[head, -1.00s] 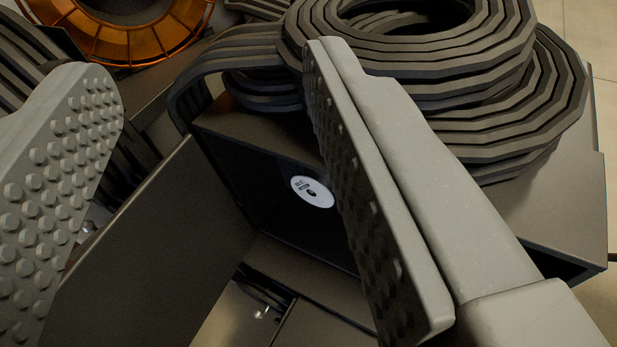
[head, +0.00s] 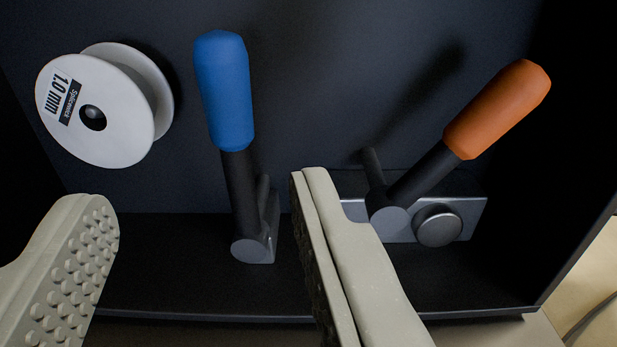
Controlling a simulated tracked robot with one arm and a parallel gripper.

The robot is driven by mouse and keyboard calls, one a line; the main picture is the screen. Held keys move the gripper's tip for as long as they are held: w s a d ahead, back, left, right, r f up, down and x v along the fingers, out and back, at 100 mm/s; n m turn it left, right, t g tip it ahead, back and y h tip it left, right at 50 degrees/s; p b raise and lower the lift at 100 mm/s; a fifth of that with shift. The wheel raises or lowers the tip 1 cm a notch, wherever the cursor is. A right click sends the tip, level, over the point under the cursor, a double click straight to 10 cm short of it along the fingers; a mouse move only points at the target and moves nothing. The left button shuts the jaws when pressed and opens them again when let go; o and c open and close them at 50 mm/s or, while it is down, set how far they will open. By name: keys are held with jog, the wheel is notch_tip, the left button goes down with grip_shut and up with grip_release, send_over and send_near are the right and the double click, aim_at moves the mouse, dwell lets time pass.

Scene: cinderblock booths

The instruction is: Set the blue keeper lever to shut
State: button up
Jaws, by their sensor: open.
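The blue keeper lever (head: 224,92) stands nearly upright inside a dark box, in the middle-left of the head view. Its blue grip tops a black shaft that runs down to a grey pivot mount on the box floor. My gripper (head: 205,190) is open, with one studded finger at lower left and the other at lower centre. The lever shows in the gap between the fingers, closer to the right one. No contact is visible. How far the fingertips are from the lever in depth I cannot tell.
An orange-handled lever (head: 500,108) leans to the right on a grey plate with a round knob (head: 438,226), just right of my right finger. The box's front edge (head: 200,312) and right wall bound the space.

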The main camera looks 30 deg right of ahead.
aim_at(224, 104)
jog(key=b+x, duration=0.1)
jog(key=x, duration=1.2)
jog(key=shift+w+d+f+b, duration=0.2)
jog(key=shift+d+f+b, duration=0.05)
jog(key=shift+d+b, duration=0.15)
jog(key=shift+a, duration=0.1)
grip_shut()
